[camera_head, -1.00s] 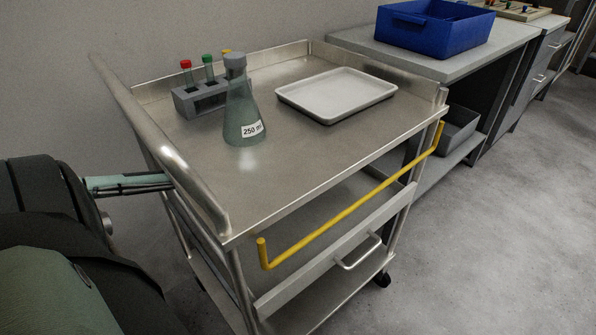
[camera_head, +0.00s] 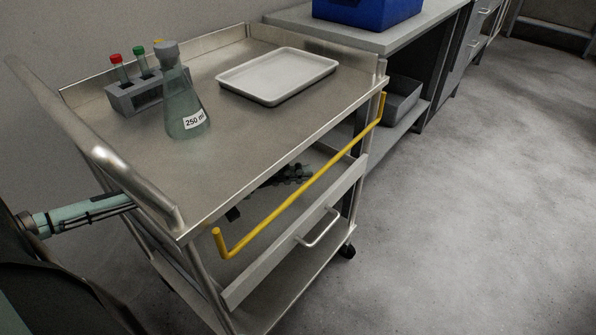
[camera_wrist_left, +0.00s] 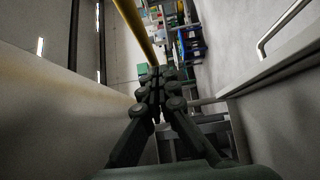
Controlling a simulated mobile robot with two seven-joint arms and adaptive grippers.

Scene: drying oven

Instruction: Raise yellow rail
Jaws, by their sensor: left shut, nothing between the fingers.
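The yellow rail (camera_head: 301,188) runs along the cart's front, below the edge of the steel top, with its two ends bent upward. My left gripper (camera_head: 302,172) reaches through the cart under the top, and its dark fingers show just behind the rail's middle. In the left wrist view its fingers (camera_wrist_left: 156,82) are closed together with nothing between them. The rail also shows there (camera_wrist_left: 136,28), running up and away beside the fingertips. I cannot tell whether the fingers touch the rail. My right gripper is in neither view.
The cart top (camera_head: 215,190) carries a flask (camera_head: 184,108), a tube rack (camera_head: 136,97) and a white tray (camera_head: 277,77). A drawer front with a handle (camera_head: 320,229) lies below the rail. A bench with a blue bin (camera_head: 368,8) stands behind. The floor at right is clear.

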